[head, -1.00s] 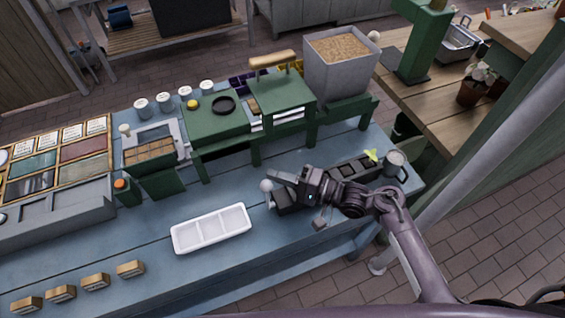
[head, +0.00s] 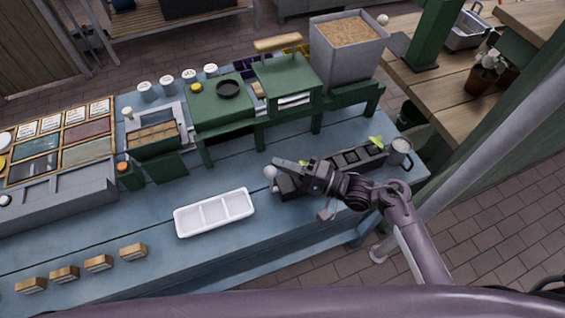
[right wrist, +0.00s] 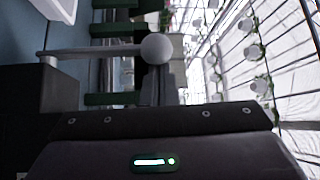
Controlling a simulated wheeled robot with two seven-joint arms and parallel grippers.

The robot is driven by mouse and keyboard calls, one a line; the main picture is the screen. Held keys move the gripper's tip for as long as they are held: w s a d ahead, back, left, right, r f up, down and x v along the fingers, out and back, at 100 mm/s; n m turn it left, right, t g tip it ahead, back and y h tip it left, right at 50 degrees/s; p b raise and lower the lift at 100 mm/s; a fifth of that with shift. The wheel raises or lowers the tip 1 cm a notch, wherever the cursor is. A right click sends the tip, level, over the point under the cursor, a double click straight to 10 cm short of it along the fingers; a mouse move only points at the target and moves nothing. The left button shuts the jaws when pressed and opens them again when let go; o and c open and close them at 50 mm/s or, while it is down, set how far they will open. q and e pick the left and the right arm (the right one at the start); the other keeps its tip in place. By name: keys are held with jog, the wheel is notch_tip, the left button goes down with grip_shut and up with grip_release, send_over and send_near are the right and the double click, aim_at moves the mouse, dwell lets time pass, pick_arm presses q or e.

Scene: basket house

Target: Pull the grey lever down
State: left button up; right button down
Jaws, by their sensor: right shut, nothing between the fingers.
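The grey lever shows in the right wrist view as a thin rod with a round pale knob (right wrist: 157,48). The rod runs roughly level across the picture, from a dark block on the left to the knob. In the head view its knob (head: 270,172) sits at the left end of a long dark box (head: 288,188) on the blue bench. My right gripper (head: 280,163) is shut and empty, just above and beside the knob. I cannot tell whether it touches the lever. The rod is mostly hidden in the head view. My left gripper is not in view.
Green stands (head: 285,75) and a grain hopper (head: 345,60) line the back. The bench's front left holds several small boxes (head: 98,263).

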jog(key=shift+s+d+f+n+y+b, duration=0.15)
jog(key=shift+s+n+y+b, duration=0.1)
jog(key=shift+s+n+b, duration=0.15)
jog(key=shift+s+d+f+n+y+b, duration=0.15)
jog(key=shift+s+n+y+b, duration=0.15)
jog(key=shift+s+b, duration=0.15)
jog(key=s+d+f+n+g+y+b, duration=0.1)
jog(key=s+n+y+b, duration=0.3)
jog(key=b, duration=0.5)
jog(key=shift+s+d+f+n+g, duration=0.45)
jog(key=shift+s+f+n, duration=0.45)
jog(key=shift+n, duration=0.7)
jog(key=shift+y, duration=0.25)
notch_tip(320, 180, up, 20)
jog(key=p, duration=0.2)
